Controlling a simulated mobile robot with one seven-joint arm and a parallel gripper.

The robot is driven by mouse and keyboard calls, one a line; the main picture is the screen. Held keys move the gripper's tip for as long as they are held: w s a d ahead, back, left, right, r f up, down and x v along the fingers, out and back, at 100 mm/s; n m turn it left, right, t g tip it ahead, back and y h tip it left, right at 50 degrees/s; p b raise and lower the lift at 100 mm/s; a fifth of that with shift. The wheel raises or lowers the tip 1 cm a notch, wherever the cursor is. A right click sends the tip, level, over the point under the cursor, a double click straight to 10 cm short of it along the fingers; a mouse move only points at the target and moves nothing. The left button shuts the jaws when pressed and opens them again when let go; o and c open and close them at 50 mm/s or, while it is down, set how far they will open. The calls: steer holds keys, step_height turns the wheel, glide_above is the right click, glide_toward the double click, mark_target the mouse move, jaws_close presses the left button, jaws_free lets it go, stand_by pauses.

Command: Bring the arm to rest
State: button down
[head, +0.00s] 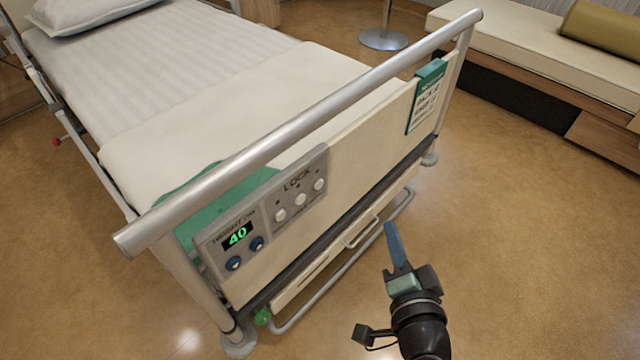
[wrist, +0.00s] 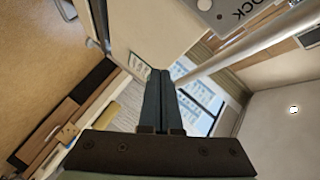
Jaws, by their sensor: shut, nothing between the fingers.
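My gripper (head: 391,236) is in front of the bed's footboard, at the lower right of the head view, with nothing held. Its blue fingers point up in the head view and lie together. In the wrist view the fingers (wrist: 160,75) are side by side and shut, with nothing between them. The gripper appears apart from the footboard (head: 370,130). My dark wrist shows below it; the rest of the arm is out of view.
The bed's metal rail (head: 300,130) runs above the footboard. A control panel (head: 262,215) reads 40, with LOCK buttons beside it. A clipboard (head: 427,97) hangs at the footboard's right. A padded bench (head: 540,50) stands at the upper right. Floor (head: 530,250) to the right is clear.

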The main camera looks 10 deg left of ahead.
stand_by(0.4)
steer(key=w+a+r+n+t, duration=0.2)
steer(key=r+n+t, duration=0.1)
steer(key=r, duration=1.1)
steer(key=w+a+r+n+t, duration=0.2)
steer(key=r+n+t, duration=0.15)
steer(key=r, duration=1.15)
steer(key=s+a+r+n+t+h+p, duration=0.15)
steer(key=s+r, duration=0.25)
steer(key=r, duration=0.4)
steer(key=s+a+r+n+t, duration=0.15)
steer(key=s+r, duration=0.25)
steer(key=r, duration=0.5)
steer(key=s+a+r+t+h+p, duration=0.1)
steer(key=s+r+t, duration=0.25)
steer(key=r, duration=0.45)
step_height(320, 180, up, 33)
steer(key=p, duration=3.3)
steer(key=shift+d+g+p, duration=0.25)
steer(key=shift+g+p, duration=0.05)
steer(key=shift+g, duration=0.1)
steer(key=c, duration=1.5)
jaws_free()
steer(key=shift+s, duration=0.1)
steer(key=shift+c, duration=0.2)
